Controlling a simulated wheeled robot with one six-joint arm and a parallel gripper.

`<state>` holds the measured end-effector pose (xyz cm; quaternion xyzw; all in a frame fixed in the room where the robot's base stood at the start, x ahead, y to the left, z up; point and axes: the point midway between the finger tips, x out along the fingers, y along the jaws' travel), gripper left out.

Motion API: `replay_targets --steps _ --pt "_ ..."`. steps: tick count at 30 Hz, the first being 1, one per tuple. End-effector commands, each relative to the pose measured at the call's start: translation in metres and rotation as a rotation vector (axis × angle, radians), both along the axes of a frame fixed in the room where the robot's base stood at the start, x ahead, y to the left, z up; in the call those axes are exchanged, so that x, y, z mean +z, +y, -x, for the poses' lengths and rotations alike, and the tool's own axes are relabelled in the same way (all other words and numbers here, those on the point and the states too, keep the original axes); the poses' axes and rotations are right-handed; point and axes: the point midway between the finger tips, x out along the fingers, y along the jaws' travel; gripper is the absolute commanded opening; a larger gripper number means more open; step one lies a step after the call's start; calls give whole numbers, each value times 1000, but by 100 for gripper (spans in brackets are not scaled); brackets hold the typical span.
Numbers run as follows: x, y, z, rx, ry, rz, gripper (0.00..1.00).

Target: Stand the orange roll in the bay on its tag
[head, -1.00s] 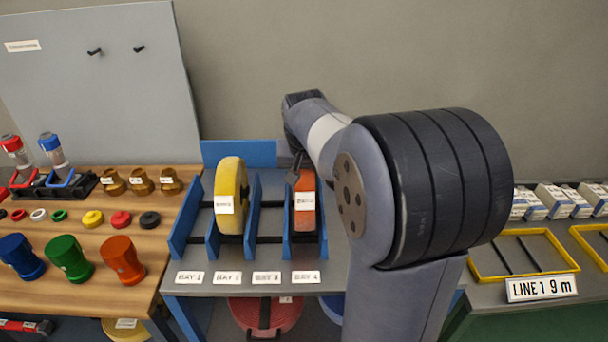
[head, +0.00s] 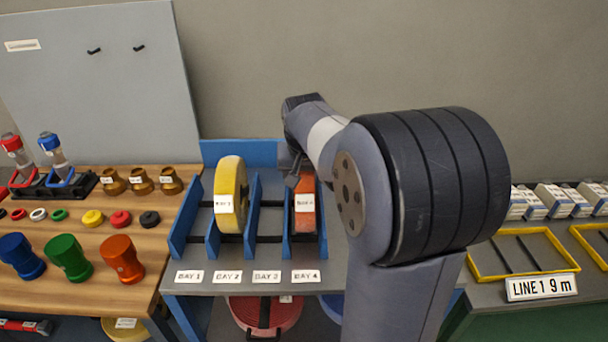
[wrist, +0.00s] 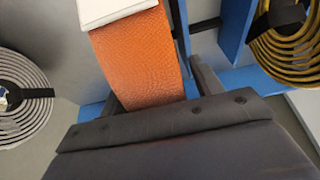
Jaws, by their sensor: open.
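The orange roll (head: 305,220) stands upright in the blue rack (head: 170,240), in the rightmost bay above the BAY 4 label (head: 306,276). A white tag is on its front; I cannot read the tag surely. In the wrist view the orange roll (wrist: 138,60) lies between the two fingers of my gripper (wrist: 160,92). The jaws are open, one finger on each side, and I cannot tell whether either touches it. In the head view my gripper (head: 299,172) is at the roll's upper back, partly hidden by my arm.
A yellow roll (head: 230,180) stands above BAY 2. It shows at the right of the wrist view (wrist: 290,38); a pale coil (wrist: 20,100) is at left. The bays above BAY 1 and BAY 3 look empty. A red roll (head: 285,312) lies below.

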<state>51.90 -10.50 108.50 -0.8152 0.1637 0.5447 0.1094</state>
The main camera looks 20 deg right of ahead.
Motion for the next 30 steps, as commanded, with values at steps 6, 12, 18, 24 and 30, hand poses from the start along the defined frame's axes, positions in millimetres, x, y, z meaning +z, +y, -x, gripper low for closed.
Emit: replay_targets --steps 6,12,18,24,30 --pt "20 3 5 0 -5 1 62" --pt "60 9 21 2 -6 1 62" --pt "95 15 34 0 -4 1 62" --pt "112 17 41 0 -1 0 62" --pt "114 18 42 0 -1 0 62"
